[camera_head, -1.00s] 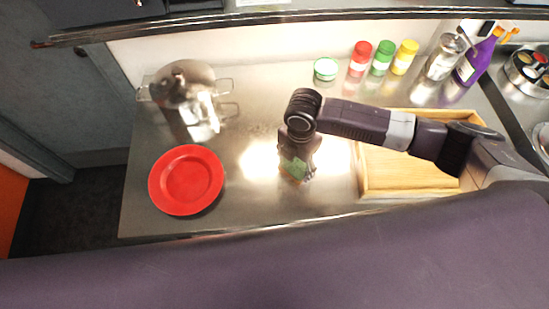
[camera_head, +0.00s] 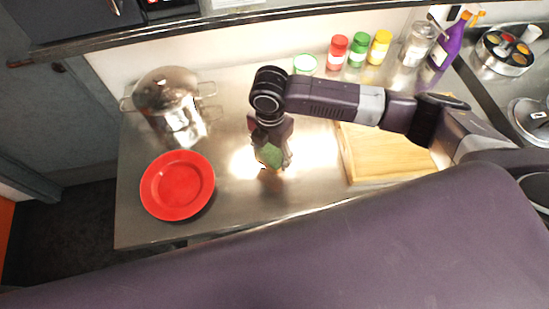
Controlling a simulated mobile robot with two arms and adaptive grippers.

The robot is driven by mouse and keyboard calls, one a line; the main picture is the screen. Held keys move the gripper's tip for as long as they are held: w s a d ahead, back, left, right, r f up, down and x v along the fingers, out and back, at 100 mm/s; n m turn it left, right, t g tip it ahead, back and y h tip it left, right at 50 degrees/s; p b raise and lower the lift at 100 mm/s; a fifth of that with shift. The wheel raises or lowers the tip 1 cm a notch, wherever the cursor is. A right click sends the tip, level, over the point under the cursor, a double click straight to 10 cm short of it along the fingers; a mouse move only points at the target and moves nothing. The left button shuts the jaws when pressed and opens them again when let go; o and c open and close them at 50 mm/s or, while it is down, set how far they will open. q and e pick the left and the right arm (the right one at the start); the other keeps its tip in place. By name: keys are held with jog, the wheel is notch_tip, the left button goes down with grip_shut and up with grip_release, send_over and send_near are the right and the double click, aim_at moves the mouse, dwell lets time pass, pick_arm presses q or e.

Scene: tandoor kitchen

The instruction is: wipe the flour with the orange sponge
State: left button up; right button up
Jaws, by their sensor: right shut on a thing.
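The sponge (camera_head: 269,155) shows a green face and a thin orange edge. My right gripper (camera_head: 271,150) is shut on it and points down at the steel counter, left of the wooden board. Whether the sponge touches the counter is hard to tell. I cannot make out flour clearly on the shiny counter; my right arm and glare cover part of the area. My left gripper is not in view.
A red plate (camera_head: 177,185) lies at the left on the counter (camera_head: 225,222), with a steel pot (camera_head: 165,92) behind it. A wooden board (camera_head: 385,155) is at the right. Jars (camera_head: 357,50) and a purple spray bottle (camera_head: 443,55) stand along the back.

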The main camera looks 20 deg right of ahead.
jog(key=shift+w+a+r, duration=0.15)
jog(key=shift+a+r, duration=0.1)
jog(key=shift+r, duration=0.6)
jog(key=shift+s+d+r, duration=0.15)
jog(key=shift+s+r, duration=0.05)
jog(key=shift+r, duration=0.25)
jog(key=shift+w, duration=0.15)
